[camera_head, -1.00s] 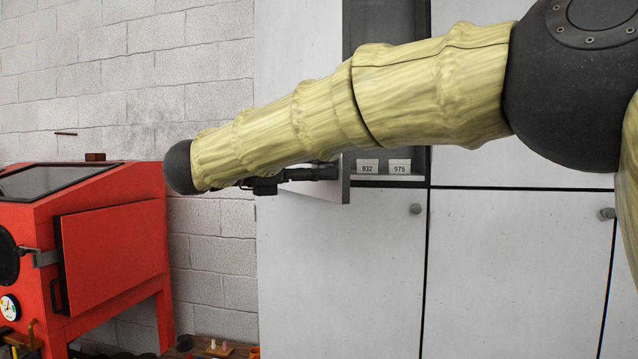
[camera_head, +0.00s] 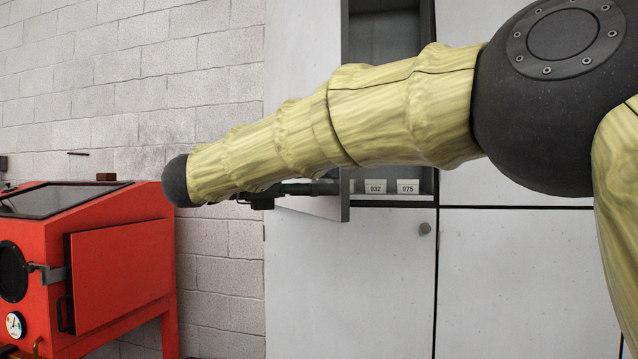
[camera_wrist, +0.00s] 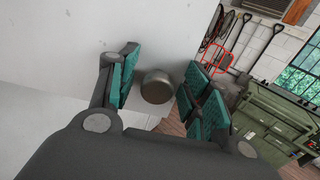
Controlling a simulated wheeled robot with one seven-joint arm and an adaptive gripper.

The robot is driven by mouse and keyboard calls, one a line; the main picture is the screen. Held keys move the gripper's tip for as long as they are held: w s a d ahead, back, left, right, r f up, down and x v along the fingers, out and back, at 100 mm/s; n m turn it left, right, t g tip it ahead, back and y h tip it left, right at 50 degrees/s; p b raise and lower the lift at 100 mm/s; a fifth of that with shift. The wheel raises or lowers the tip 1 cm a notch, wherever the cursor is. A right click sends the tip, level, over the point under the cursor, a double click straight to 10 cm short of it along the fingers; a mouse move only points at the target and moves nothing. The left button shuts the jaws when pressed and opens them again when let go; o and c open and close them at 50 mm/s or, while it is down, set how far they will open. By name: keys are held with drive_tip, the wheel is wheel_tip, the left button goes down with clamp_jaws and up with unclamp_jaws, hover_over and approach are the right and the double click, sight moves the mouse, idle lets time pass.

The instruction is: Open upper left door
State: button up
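The upper left door (camera_head: 305,50) of the light grey cabinet stands partly open in the head view, swung out from its left side. Its free edge faces right, and the dark inside shows beyond it. My arm crosses in front and hides much of the door. My gripper (camera_wrist: 160,78), with green-padded fingers, is around a round metal knob (camera_wrist: 157,88) on a pale panel in the wrist view. A narrow gap shows on each side of the knob, so the fingers appear open around it rather than clamped.
Two small labelled boxes (camera_head: 376,187) sit on the shelf inside. The lower left door (camera_head: 350,290) is shut, with its own knob (camera_head: 425,228). A red cabinet (camera_head: 120,265) stands at the left against a white block wall. A green case (camera_wrist: 270,120) shows in the wrist view.

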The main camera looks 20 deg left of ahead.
drive_tip(key=shift+w+f, duration=0.1)
drive_tip(key=shift+f, duration=0.05)
wheel_tip(320, 180, up, 10)
drive_tip(key=shift+r, duration=0.1)
idle(0.5)
